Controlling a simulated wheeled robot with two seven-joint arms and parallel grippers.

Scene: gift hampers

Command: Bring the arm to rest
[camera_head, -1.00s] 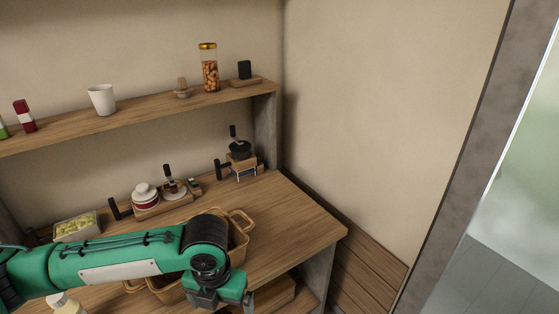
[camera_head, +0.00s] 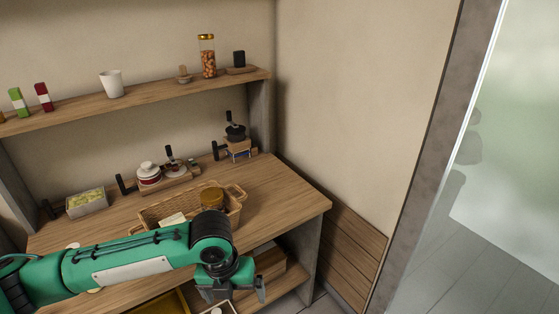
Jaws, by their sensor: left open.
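My left arm is green and comes in from the left across the front of the wooden desk (camera_head: 290,195). Its gripper (camera_head: 236,296) hangs at the desk's front edge, pointing down, with its fingers apart and nothing seen between them. A wicker basket (camera_head: 150,217) stands on the desk just behind the arm. It holds a brown-lidded jar (camera_head: 212,197) and a pale item (camera_head: 173,219). The arm hides part of the basket's front. My right gripper is not in view.
A box of yellow-green filling (camera_head: 86,202), a red-and-white pot (camera_head: 149,174) and a dark grinder (camera_head: 236,133) stand along the desk's back. The upper shelf holds a white cup (camera_head: 111,84) and a nut jar (camera_head: 207,58). The desk's right end is clear. A lower shelf (camera_head: 285,299) lies below.

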